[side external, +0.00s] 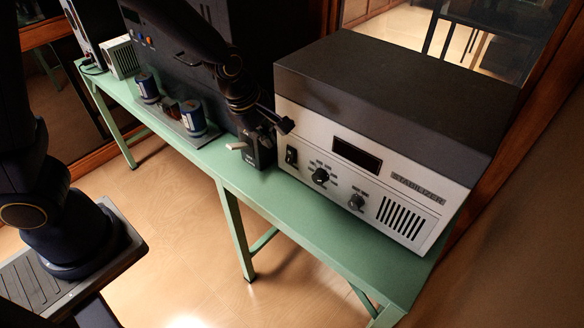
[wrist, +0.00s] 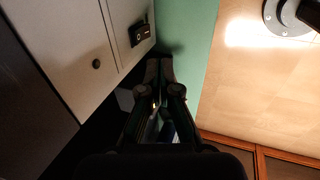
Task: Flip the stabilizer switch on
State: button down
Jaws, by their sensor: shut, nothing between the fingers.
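The stabilizer (side external: 400,80) is a box with a dark top and a pale front panel, standing on the green bench. Its black switch (side external: 291,155) is at the panel's left end; which way it is set is too small to tell. A black switch also shows on the pale panel in the wrist view (wrist: 141,34). My gripper (side external: 287,126) is by the panel's upper left edge, above the switch in the side view. In the wrist view my gripper (wrist: 160,68) has its fingers together and empty, with the switch beyond and left of the tips. No contact with the switch shows.
The panel also has a dark display (side external: 357,154), two knobs (side external: 320,176) and a vent (side external: 401,217). A small dark box with a lever (side external: 258,150) stands left of the stabilizer. Blue cylinders (side external: 193,118) are farther left. The green bench (side external: 330,222) is bare in front.

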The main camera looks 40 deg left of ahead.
jog(key=shift+v, duration=1.05)
jog(key=shift+w, duration=0.15)
jog(key=shift+s+f+g, duration=0.2)
jog(key=shift+f+g, duration=0.3)
jog(key=shift+g, duration=0.3)
